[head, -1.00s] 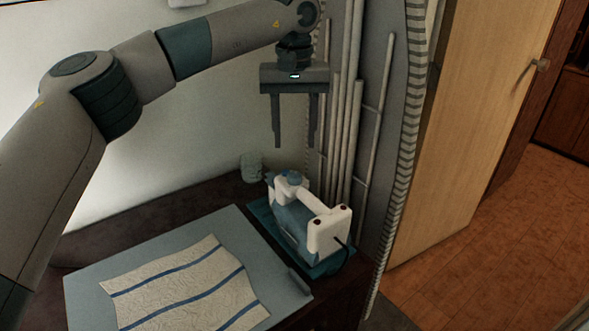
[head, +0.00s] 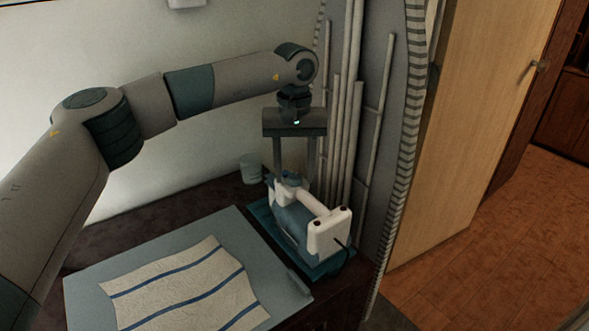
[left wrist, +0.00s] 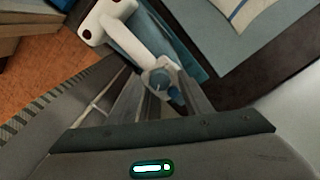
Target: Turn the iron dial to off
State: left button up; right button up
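The white and blue iron (head: 322,226) stands on a teal base (head: 333,264) at the right end of the counter. Its blue dial (head: 291,177) is at the far end of the handle; it also shows in the left wrist view (left wrist: 160,80). My left gripper (head: 294,178) points straight down over the dial end of the iron. Its fingers are apart, one on each side of the dial, with the lower tips partly hidden behind the iron. In the left wrist view the dial lies between the fingers; contact cannot be told. My right gripper is not in view.
A blue-grey board (head: 90,289) with a striped cloth (head: 185,288) lies to the left of the iron. A small pale cup (head: 251,168) stands behind it. Upright rods and a grey panel (head: 385,150) rise close behind and right.

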pick_arm(q)
jog(key=c, duration=0.9)
jog(key=shift+c, duration=0.2)
jog(key=shift+n, duration=0.4)
jog(key=n, duration=1)
jog(key=shift+n, duration=2.3)
